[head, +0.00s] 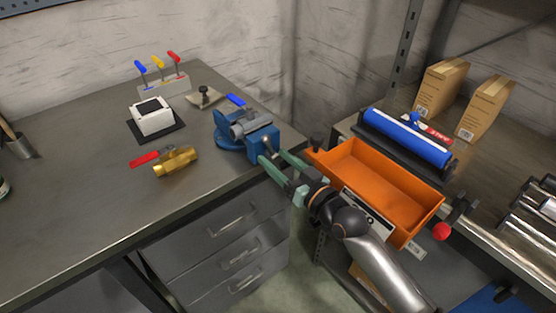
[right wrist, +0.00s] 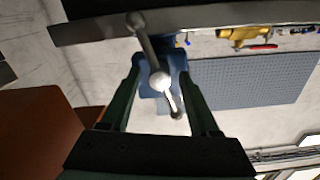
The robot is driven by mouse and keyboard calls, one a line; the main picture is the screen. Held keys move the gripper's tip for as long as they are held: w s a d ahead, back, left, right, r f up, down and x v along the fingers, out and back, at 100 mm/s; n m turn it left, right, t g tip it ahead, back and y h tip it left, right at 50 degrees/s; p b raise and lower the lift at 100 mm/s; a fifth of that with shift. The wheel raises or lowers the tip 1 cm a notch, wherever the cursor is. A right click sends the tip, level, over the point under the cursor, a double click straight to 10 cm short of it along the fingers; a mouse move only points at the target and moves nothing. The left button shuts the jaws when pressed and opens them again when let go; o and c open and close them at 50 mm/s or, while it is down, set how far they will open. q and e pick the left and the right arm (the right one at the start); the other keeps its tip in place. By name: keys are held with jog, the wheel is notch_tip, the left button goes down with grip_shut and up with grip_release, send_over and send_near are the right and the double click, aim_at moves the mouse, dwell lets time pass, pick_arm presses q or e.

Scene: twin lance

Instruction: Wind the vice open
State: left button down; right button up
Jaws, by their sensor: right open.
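The blue vice (head: 262,139) sits at the right-hand front corner of the grey workbench, with a grey piece (head: 245,126) at its jaws. The jaw gap is too small to judge. My right gripper (head: 274,157), with green fingers, is just in front of the vice. In the right wrist view, the vice (right wrist: 179,62) is beyond the fingers. Its silver handle bar (right wrist: 147,42) with ball ends slants across the space between them, with the screw end (right wrist: 160,81) near the middle. The right fingers (right wrist: 160,72) are open, one on each side, apart from the bar. My left gripper is out of view.
A brass valve with a red handle (head: 176,161), a white box (head: 152,117) and a rack of coloured levers (head: 162,80) stand on the bench. An orange bin (head: 385,187) is close to the right of my right gripper. A blue roller (head: 405,138) lies behind it.

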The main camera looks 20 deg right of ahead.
grip_shut()
dwell(0.5)
dwell(0.9)
